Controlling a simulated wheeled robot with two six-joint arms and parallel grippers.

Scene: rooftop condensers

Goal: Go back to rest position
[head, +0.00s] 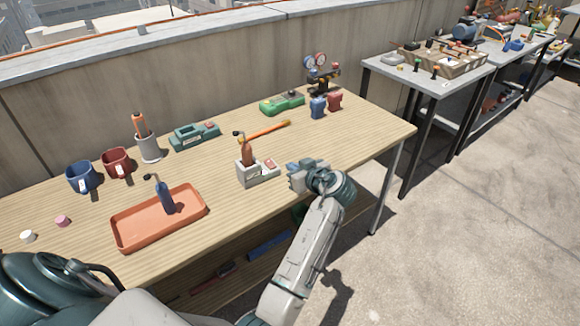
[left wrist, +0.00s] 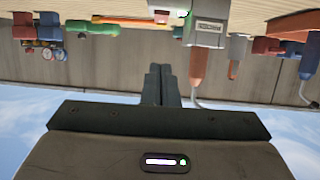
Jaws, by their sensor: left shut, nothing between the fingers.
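My left gripper (head: 292,174) is over the front edge of the wooden table (head: 350,148), just right of a white holder (head: 258,176). Its fingers are closed together with nothing between them. The closed fingers also show in the left wrist view (left wrist: 160,84), which sees the table scene upside down. A brown-handled tool (head: 248,153) stands upright in the holder. My right gripper is not in the head view.
An orange tray (head: 160,228) holds a blue bottle-like tool (head: 165,196). Gauges (head: 320,70) stand at the back right. A grey table (head: 450,84) stands further right. The concrete floor (head: 470,230) is clear.

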